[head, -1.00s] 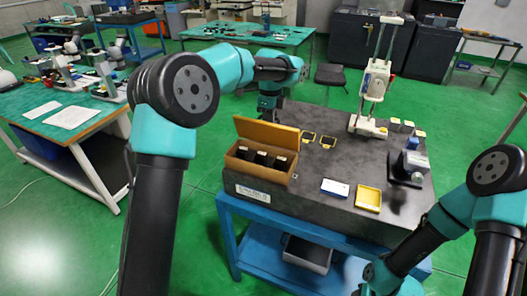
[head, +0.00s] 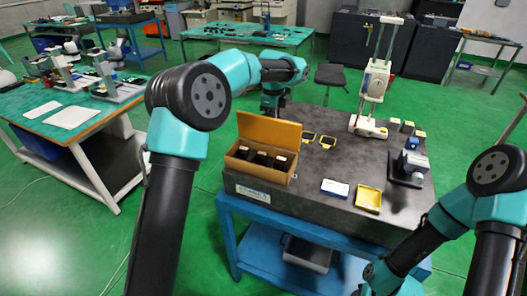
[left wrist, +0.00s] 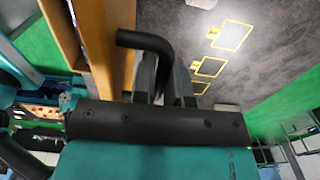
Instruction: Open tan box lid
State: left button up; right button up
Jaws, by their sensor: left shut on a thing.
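The tan box (head: 263,175) stands at the left front of the dark table, with black blocks in its compartments. Its lid (head: 268,131) is raised, standing steeply up along the box's rear side. My left gripper (head: 272,108) is behind the lid, its fingertips largely hidden in the head view. In the left wrist view, the left gripper (left wrist: 161,85) is shut on a black bent bar (left wrist: 147,42), whose free end reaches close to the tan lid (left wrist: 107,50). I cannot tell whether the bar is fixed to the lid. My right gripper is out of view.
A white-and-blue block (head: 335,188) and a yellow tray (head: 368,199) lie near the front. A white stand (head: 370,125) rises at the back.

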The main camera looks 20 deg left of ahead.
pick_arm(q)
jog(key=shift+w+f, duration=0.1)
jog(key=shift+w, duration=0.15)
jog(key=shift+w+d+f, duration=0.1)
jog(key=shift+w+f, duration=0.4)
jog(key=shift+w, duration=0.2)
jog(key=o, duration=0.6)
notch_tip(320, 180, up, 7)
dwell(1.1)
dwell(0.4)
